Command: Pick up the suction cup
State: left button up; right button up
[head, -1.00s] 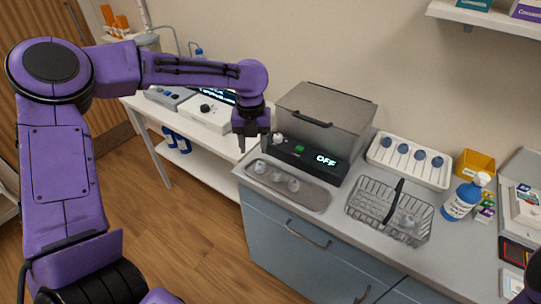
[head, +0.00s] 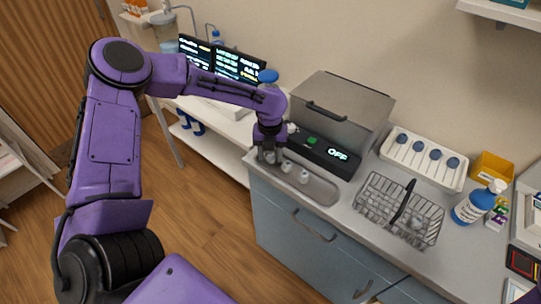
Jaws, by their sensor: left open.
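Small, pale, translucent cup-like pieces sit in a shallow grey tray (head: 322,192) at the left end of the counter. Two of them show clearly, a middle piece (head: 286,166) and a right piece (head: 304,177). I cannot tell for sure which piece is the suction cup. My left gripper (head: 269,158) points down at the tray's left end, with its fingers open. It is at or just above the leftmost piece, which the fingers mostly hide. I cannot tell whether they touch it. My right gripper is not in view.
A grey-lidded machine with an "OFF" display (head: 337,154) stands close behind the tray. A wire basket (head: 372,184) with a black handle is to the right.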

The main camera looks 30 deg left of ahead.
pick_arm(q)
jog(key=c, duration=0.8)
jog(key=shift+r, duration=0.1)
